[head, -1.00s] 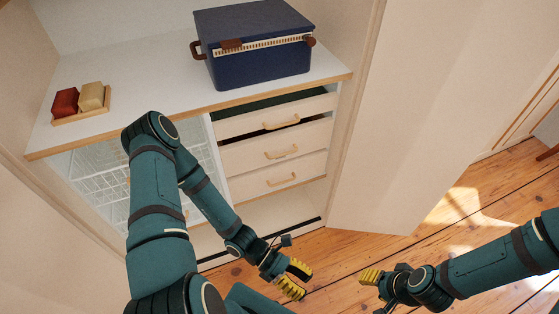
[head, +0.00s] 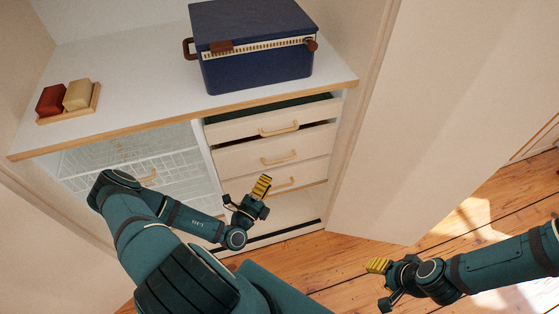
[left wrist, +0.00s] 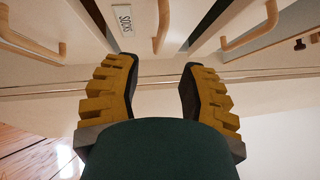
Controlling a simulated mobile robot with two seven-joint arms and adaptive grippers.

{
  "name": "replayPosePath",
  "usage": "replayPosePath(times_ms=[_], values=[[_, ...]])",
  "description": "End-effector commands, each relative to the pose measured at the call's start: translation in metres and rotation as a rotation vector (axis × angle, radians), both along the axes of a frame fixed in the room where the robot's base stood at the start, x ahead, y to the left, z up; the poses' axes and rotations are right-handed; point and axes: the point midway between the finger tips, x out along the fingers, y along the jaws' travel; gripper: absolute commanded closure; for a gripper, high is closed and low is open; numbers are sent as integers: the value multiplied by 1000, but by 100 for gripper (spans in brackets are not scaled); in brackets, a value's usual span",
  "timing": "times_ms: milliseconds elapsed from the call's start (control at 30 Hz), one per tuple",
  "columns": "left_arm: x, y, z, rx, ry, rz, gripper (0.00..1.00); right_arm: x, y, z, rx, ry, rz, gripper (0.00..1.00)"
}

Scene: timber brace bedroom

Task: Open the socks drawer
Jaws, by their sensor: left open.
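The white drawer stack stands on the right of the closet unit. In the left wrist view a SOCKS label (left wrist: 125,20) shows on the same front as the middle handle (left wrist: 162,25), so the socks drawer (head: 245,158) appears to be the middle one. Its handle (head: 279,158) is pale wood. My left gripper (head: 245,190) is open and empty in front of the bottom drawer; its fingers (left wrist: 155,75) point toward the fronts, touching no handle that I can see. My right gripper (head: 378,285) looks open and empty, low over the floor at right.
The top drawer (head: 235,129) stands slightly out, with dark green stuff inside. The bottom drawer has a handle (head: 285,182) too. Wire baskets (head: 130,155) are at left. A blue box (head: 255,60) and a small tray (head: 93,103) sit on top. A door panel (head: 430,120) stands at right.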

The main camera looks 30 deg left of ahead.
Motion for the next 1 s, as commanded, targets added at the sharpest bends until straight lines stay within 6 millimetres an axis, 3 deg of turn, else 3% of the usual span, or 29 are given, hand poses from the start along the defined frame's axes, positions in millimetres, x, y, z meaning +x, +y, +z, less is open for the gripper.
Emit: replayPosePath(times_ms=[300,500,933,967,1000], values=[[61,3,8,4,-2,-4,59,2,0,-10,-1,-5,-1,53],[85,5,12,4,-2,-4,59,3,0,-13,-1,-7,-2,53],[93,6,13,2,0,-3,59,3,0,-14,-1,-8,-2,53],[93,6,13,2,0,-3,63,3,0,-14,-1,-8,-2,53],[93,6,13,3,0,-4,77,3,0,-14,-1,-8,-2,53]])
